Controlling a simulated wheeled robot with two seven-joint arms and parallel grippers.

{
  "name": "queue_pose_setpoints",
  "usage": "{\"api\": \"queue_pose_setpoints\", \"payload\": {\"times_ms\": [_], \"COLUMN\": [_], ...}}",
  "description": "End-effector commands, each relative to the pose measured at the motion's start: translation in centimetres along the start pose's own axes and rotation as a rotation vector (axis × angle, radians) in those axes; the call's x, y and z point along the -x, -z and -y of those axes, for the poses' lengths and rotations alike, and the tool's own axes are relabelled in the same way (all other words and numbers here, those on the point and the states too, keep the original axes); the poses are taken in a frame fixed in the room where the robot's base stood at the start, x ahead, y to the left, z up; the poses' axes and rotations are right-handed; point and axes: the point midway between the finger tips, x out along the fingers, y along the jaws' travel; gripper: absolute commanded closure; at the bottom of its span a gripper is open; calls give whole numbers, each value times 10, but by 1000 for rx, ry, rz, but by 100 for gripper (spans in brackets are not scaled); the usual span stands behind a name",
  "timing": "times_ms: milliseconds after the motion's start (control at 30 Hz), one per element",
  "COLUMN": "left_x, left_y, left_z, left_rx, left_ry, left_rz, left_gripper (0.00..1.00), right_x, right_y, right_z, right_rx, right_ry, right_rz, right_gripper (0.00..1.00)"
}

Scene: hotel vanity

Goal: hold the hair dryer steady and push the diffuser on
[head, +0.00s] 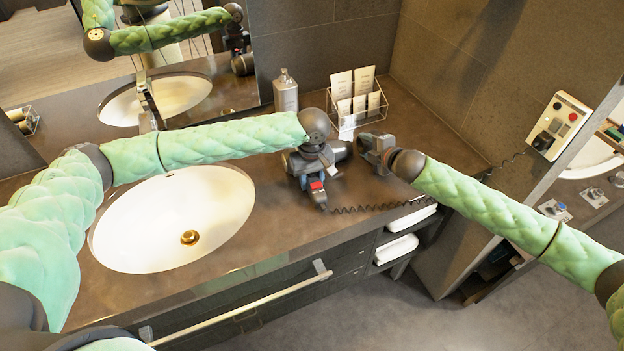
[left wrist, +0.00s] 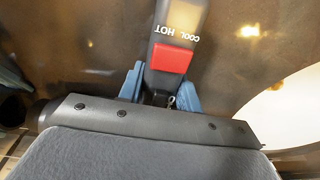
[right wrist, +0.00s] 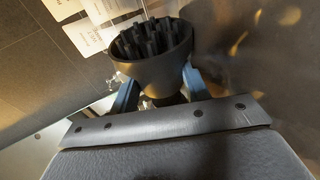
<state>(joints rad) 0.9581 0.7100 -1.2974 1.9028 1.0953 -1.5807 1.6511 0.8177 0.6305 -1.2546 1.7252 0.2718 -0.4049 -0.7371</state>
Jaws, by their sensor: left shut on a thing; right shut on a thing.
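The hair dryer lies on the counter right of the sink. Its dark handle (head: 319,198) with a red switch points toward the front, and its grey barrel (head: 342,150) faces right. My left gripper (head: 309,178) is shut on the handle; the red switch and COOL/HOT lettering show between its blue fingertips in the left wrist view (left wrist: 171,60). My right gripper (head: 374,150) is just right of the barrel, shut on the diffuser, a dark round bowl with several prongs in the right wrist view (right wrist: 150,45). The arm and gripper largely hide the diffuser in the head view.
A coiled cord runs right from the handle to a wall holder (head: 558,126). A wire rack (head: 357,108) with cards and a soap bottle (head: 286,92) stand behind. The white sink (head: 150,215) is at the left. The counter's front edge is near the handle.

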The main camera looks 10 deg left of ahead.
Motion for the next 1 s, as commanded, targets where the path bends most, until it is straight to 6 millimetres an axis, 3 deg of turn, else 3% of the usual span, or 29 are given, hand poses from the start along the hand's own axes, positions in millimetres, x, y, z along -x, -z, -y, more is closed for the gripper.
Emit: {"api": "queue_pose_setpoints", "payload": {"times_ms": [1000], "left_x": [0], "left_y": [0], "left_z": [0], "left_rx": [0], "left_ry": [-1], "left_rz": [0], "left_gripper": [100], "right_x": [-5], "right_y": [25], "right_z": [-1], "right_rx": [-1], "right_ry": [-1], "right_rz": [-1], "right_gripper": [75]}}
